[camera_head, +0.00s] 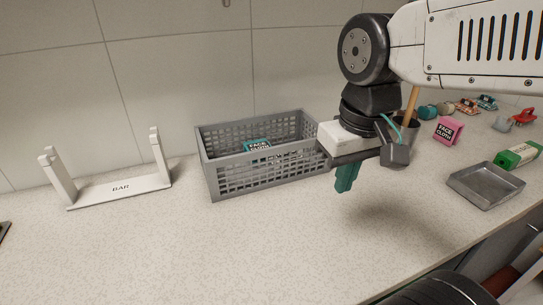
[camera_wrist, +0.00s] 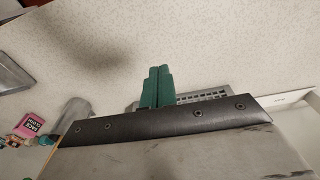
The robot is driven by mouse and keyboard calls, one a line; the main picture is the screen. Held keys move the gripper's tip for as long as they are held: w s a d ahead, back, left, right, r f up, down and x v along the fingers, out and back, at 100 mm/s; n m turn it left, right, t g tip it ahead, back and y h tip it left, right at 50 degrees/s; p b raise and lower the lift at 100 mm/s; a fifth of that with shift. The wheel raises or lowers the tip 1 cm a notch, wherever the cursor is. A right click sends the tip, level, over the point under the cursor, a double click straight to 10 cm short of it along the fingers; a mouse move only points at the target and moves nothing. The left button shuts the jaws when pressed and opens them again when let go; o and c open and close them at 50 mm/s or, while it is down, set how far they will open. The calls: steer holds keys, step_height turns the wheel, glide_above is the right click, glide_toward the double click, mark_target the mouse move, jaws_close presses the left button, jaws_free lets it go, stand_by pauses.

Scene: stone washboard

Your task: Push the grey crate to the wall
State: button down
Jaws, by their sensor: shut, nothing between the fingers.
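The grey crate (camera_head: 262,170) is a slatted plastic basket standing upright on the speckled counter (camera_head: 200,250), close to the tiled wall (camera_head: 180,80). A teal face cloth pack (camera_head: 257,146) lies inside it. My gripper (camera_head: 345,180) is shut and empty, with green fingers pointing down just right of the crate's front right corner. I cannot tell whether they touch it. In the wrist view the shut fingers (camera_wrist: 157,88) stand in front of part of the grey crate (camera_wrist: 203,97), mostly hidden by the gripper body.
A white bar holder (camera_head: 120,188) stands left of the crate. On the right are a metal tray (camera_head: 486,185), a green box (camera_head: 518,155), a pink face cloth pack (camera_head: 448,130) and several small items behind. The counter in front of the crate is clear.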

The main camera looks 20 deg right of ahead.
mark_target(270, 154)
steer(key=w+a+f+g, duration=0.1)
steer(key=w, duration=0.9)
steer(key=w+a+f, duration=0.1)
steer(key=w+a, duration=0.1)
steer(key=w, duration=0.7)
steer(key=shift+m, duration=0.3)
steer(key=w+f, duration=0.1)
steer(key=f, duration=0.2)
steer(key=w+f, duration=0.1)
steer(key=f, duration=0.2)
steer(key=w+f, duration=0.1)
steer(key=f, duration=0.2)
steer(key=shift+d+f, duration=0.1)
steer(key=shift+f, duration=0.2)
steer(key=shift+w, duration=0.45)
steer(key=w, duration=0.4)
steer(key=shift+w+d, duration=0.1)
steer(key=shift+d, duration=0.05)
steer(key=shift+r, duration=0.1)
